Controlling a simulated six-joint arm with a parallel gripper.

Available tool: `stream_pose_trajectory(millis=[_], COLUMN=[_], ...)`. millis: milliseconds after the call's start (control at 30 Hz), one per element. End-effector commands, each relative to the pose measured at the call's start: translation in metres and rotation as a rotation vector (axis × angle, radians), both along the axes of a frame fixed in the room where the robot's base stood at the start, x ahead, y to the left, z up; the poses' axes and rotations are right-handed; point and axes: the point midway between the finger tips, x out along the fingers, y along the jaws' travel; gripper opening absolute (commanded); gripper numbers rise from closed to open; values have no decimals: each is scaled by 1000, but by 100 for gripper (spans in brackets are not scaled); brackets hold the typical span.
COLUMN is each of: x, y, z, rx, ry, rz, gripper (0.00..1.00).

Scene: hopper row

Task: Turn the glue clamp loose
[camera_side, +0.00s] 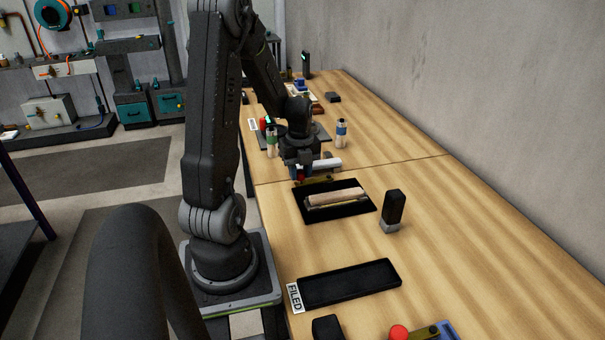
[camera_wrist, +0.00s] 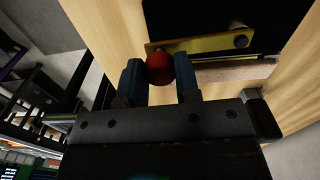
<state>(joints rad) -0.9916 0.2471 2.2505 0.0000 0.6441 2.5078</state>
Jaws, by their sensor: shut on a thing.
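My gripper (camera_wrist: 158,74) has its two blue fingers on either side of a round red knob (camera_wrist: 160,68) and is shut on it. The knob sits at the left end of a flat brass lever (camera_wrist: 210,43), which has a dark pivot at its other end. This looks like the glue clamp's handle. In the side view my gripper (camera_side: 302,172) is low at the far edge of a black tray (camera_side: 366,208). A brass part (camera_side: 320,179) shows beside it. A pale wooden piece (camera_side: 336,197) lies on the tray. The gripper hides the knob in the side view.
A black block with a grey base (camera_side: 393,210) stands right of the tray. A black tray (camera_side: 350,284) with a FILED label lies nearer. Another red knob (camera_side: 398,332) shows at the bottom edge. Bottles (camera_side: 341,133) stand behind my gripper. The bench's right side is largely clear.

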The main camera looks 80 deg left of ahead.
Motion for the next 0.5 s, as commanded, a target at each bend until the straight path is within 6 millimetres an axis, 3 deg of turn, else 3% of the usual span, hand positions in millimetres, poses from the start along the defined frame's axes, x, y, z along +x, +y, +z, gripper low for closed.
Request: stream_pose_trajectory(millis=[500], x=[0], y=[7], z=[1], rx=[3], ry=[-1], rz=[-73], gripper=[0])
